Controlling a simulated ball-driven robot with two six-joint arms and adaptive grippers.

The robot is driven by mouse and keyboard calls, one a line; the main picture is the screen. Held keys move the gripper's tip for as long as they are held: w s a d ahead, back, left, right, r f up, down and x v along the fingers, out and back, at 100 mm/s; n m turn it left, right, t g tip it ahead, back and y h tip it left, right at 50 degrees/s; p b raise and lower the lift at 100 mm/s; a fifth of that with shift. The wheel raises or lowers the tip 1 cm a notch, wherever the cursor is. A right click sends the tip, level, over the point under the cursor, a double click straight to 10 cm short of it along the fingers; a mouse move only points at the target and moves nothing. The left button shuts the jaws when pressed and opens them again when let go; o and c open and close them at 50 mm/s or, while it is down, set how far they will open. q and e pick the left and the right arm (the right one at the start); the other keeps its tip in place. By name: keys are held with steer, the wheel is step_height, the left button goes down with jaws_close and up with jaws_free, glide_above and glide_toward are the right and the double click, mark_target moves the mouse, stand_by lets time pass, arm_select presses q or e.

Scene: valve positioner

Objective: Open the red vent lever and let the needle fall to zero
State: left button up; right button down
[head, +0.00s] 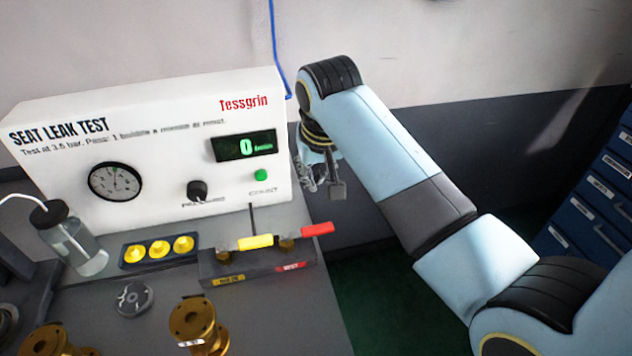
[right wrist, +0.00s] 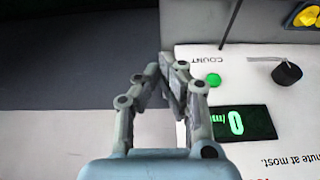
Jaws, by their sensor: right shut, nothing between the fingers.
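The red vent lever (head: 317,229) sticks out to the right at the right end of a dark valve block (head: 240,268), above a red label. A yellow lever (head: 255,242) lies to its left on the same block. The round gauge (head: 114,182) is on the white panel; its needle appears to point roughly upward, but the reading is too small to tell. My right gripper (head: 335,188) is shut and empty, beside the panel's right edge, above and apart from the red lever. Its closed fingers (right wrist: 170,75) show in the right wrist view, where no lever is visible. My left gripper is not in view.
The white test panel (head: 215,110) has a green display (head: 245,146) reading 0, a black knob (head: 197,190) and a green button (head: 261,175). A bottle (head: 75,245), a tray with yellow parts (head: 130,265) and brass fittings (head: 195,322) stand on the bench. Blue drawers (head: 600,200) are at right.

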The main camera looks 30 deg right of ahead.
mark_target(307, 232)
step_height(307, 232, down, 8)
steer(key=s+p, duration=0.1)
steer(key=shift+s+r, duration=0.15)
steer(key=shift+r, duration=0.05)
steer(key=shift+a, duration=0.1)
stand_by(0.4)
